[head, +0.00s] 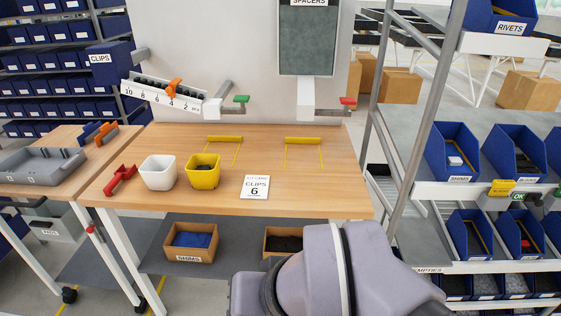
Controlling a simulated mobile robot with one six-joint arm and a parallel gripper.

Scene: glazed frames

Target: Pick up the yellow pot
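The yellow pot (203,172) stands upright on the wooden table (262,158), left of the middle. It has dark contents inside. A white pot (158,172) stands just to its left, and a white card reading CLIPS 6 (255,187) lies to its right. My arm enters from the bottom right, in front of the table. My gripper is not visible, so its state is hidden.
A red scoop (120,179) lies left of the white pot. Yellow-marked areas at the table's back are empty, and its right side is clear. A CLIPS dispenser (165,97) hangs above the back left. A shelf of blue bins (452,152) stands right.

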